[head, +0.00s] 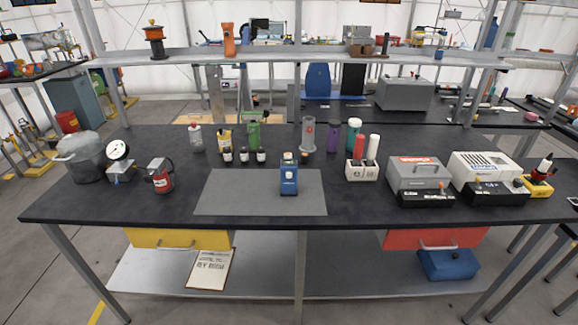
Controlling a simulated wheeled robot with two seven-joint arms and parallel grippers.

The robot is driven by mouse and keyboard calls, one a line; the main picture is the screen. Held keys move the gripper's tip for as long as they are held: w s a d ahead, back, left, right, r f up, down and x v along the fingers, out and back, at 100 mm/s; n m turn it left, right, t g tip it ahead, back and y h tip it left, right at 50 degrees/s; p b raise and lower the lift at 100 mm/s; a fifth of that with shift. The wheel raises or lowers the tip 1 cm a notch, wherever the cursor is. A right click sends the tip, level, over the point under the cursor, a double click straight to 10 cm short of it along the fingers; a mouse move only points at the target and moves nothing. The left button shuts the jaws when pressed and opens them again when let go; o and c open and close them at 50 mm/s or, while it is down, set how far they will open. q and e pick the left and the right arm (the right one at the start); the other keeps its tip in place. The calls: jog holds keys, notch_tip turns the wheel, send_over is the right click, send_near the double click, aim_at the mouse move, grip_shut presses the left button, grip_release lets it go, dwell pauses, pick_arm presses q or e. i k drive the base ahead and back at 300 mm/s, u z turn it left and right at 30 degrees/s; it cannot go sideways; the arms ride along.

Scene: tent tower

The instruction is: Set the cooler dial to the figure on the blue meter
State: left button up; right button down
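A small blue meter (288,180) stands upright on the grey mat (230,190) near the middle of the black-topped table. A pale round part shows on its front; its figure is too small to read. I cannot tell for sure which thing is the cooler. A white box with dark slots on top (482,166) stands at the right of the table, with a black unit (495,192) in front of it. A grey box with a red label (418,170) stands to its left, with another black unit (427,198) in front. No dial setting is legible. Neither gripper is in view.
A grey pot (80,158), a round white gauge (118,150) and a red can (162,180) stand at the left. Several bottles stand along the back. A white holder (361,170) is right of the mat. The mat is bare around the meter. A shelf (290,54) spans behind.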

aim_at(517, 182)
jog(key=z, duration=1.9)
jog(key=i, duration=0.8)
jog(key=z, duration=0.6)
jog(key=i, duration=0.6)
jog(key=u, duration=0.05)
